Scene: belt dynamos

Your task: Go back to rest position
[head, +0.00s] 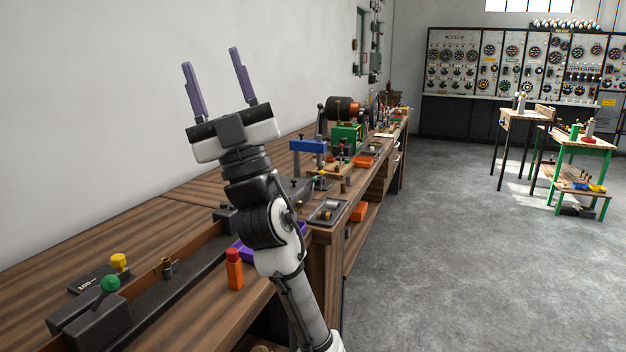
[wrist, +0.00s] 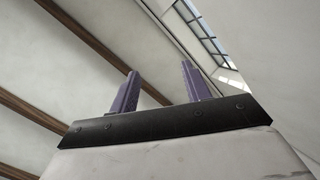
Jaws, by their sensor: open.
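My gripper (head: 217,76) is raised above the wooden workbench (head: 130,240) in the head view, pointing up in front of the pale wall. Its two purple fingers stand apart with nothing between them. In the wrist view my gripper (wrist: 158,92) also shows open and empty, against the ceiling beams and a window. My arm rises from the bottom of the head view and hides part of the bench behind it.
An orange-red bottle-like piece (head: 235,269) stands near the bench's front edge, close to my arm. A green-knobbed lever (head: 110,284) and a yellow knob (head: 118,262) are at lower left. A blue-topped press (head: 308,147) is farther along. The grey floor (head: 450,250) at right is clear.

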